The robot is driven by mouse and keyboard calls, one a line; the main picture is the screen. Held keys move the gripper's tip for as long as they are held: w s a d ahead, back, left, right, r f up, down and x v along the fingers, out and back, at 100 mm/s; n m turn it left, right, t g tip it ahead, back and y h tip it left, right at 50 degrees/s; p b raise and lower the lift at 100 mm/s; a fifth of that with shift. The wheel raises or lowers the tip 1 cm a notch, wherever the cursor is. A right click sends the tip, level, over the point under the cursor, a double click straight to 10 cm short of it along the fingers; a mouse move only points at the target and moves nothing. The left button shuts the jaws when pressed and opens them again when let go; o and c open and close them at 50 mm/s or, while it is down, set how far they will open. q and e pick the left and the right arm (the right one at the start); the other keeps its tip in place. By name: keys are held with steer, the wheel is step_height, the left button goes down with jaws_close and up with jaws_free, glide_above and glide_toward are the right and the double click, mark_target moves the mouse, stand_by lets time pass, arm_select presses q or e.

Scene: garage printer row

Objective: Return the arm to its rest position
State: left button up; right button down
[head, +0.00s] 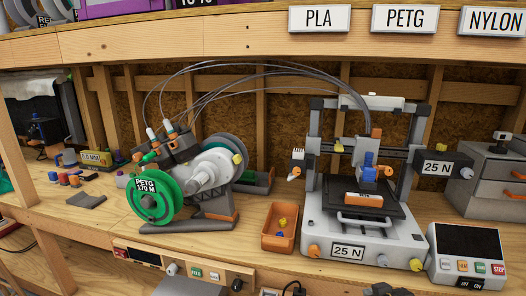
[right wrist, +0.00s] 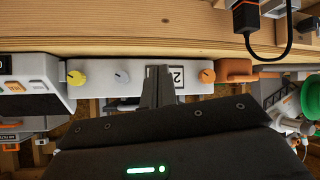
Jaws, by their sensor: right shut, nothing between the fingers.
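My right gripper shows in the right wrist view (right wrist: 158,88), its dark fingers closed together with nothing between them. They overlap the front of the printer base, partly covering its white label. In the head view only a dark bit of the right gripper (head: 383,290) shows at the bottom edge, below the bench front. I cannot tell the gap between the fingers and the printer. My left gripper is in neither view.
A 3D printer (head: 340,236) stands on the wooden bench, with a control box (head: 466,268) to its right. An orange bin (head: 281,241) and a green spool (head: 152,199) stand to its left. A shelf (head: 200,38) runs above.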

steer(key=s+a+f+g, duration=0.1)
steer(key=s+f+g, duration=0.1)
steer(key=s+f, duration=0.55)
steer(key=s+f+g, duration=0.3)
steer(key=s+f, duration=0.2)
steer(key=s, duration=0.6)
steer(key=s+a+f+g, duration=0.1)
steer(key=s+f+g, duration=0.1)
steer(key=s+f, duration=0.55)
step_height(320, 180, down, 22)
steer(key=s+g, duration=0.1)
steer(key=s+d+f+g, duration=0.1)
steer(key=s+d+f, duration=0.3)
steer(key=s+f, duration=1.3)
steer(key=shift+d+f+n+g, duration=0.2)
steer(key=shift+f+n+g, duration=0.15)
steer(key=shift+f, duration=0.3)
steer(key=shift+s, duration=0.1)
